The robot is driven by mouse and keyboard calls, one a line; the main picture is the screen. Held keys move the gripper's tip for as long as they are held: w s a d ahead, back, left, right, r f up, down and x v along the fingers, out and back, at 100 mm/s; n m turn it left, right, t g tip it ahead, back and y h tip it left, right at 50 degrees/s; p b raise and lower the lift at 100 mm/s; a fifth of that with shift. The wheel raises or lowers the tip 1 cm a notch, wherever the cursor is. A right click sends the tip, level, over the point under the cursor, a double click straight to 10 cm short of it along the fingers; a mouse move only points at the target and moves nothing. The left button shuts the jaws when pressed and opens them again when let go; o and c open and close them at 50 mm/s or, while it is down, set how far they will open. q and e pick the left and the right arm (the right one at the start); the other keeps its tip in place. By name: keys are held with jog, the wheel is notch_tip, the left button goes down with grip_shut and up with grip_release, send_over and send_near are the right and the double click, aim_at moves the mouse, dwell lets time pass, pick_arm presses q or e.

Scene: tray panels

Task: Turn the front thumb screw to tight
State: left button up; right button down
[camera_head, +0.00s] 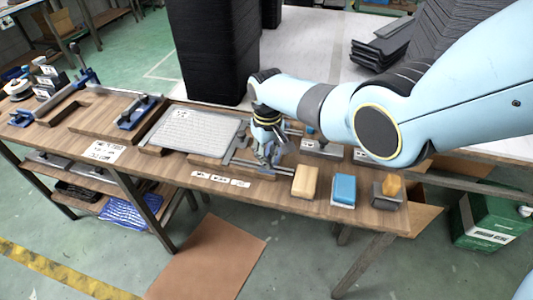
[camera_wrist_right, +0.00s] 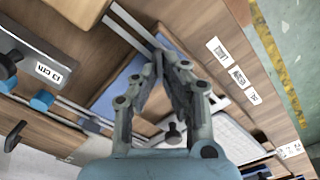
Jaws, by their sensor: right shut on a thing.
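My right gripper (camera_head: 268,160) reaches down from the right onto a metal-railed fixture at the front middle of the bench. In the right wrist view, its fingertips (camera_wrist_right: 162,62) are closed together over the metal rails (camera_wrist_right: 130,38). It is shut on the front thumb screw, which the fingers hide almost wholly, so its turn position cannot be told. A black knob (camera_wrist_right: 174,134) shows farther back between the finger links, apart from the fingertips. My left gripper is in neither view.
A light grey panel (camera_head: 195,130) lies left of the gripper. White labels (camera_head: 220,179) lie along the front edge. A tan block (camera_head: 305,181), a blue block (camera_head: 344,189) and a grey holder (camera_head: 386,195) stand to the right. A plate marked 13 cm (camera_wrist_right: 38,62) is near the rails.

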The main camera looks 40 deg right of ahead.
jog(key=m, duration=0.2)
jog(key=m+p, duration=0.1)
jog(key=m, duration=0.1)
jog(key=shift+d+m, duration=0.2)
jog(key=shift+m, duration=0.1)
jog(key=shift+s+d+m+p, duration=0.1)
jog(key=shift+m+p, duration=0.15)
jog(key=shift+m, duration=0.9)
jog(key=shift+s+d+m+p, duration=0.1)
jog(key=shift+m+p, duration=0.1)
jog(key=shift+m, duration=0.95)
jog(key=c, duration=1.5)
grip_release()
jog(key=shift+r, duration=0.1)
notch_tip(320, 180, up, 12)
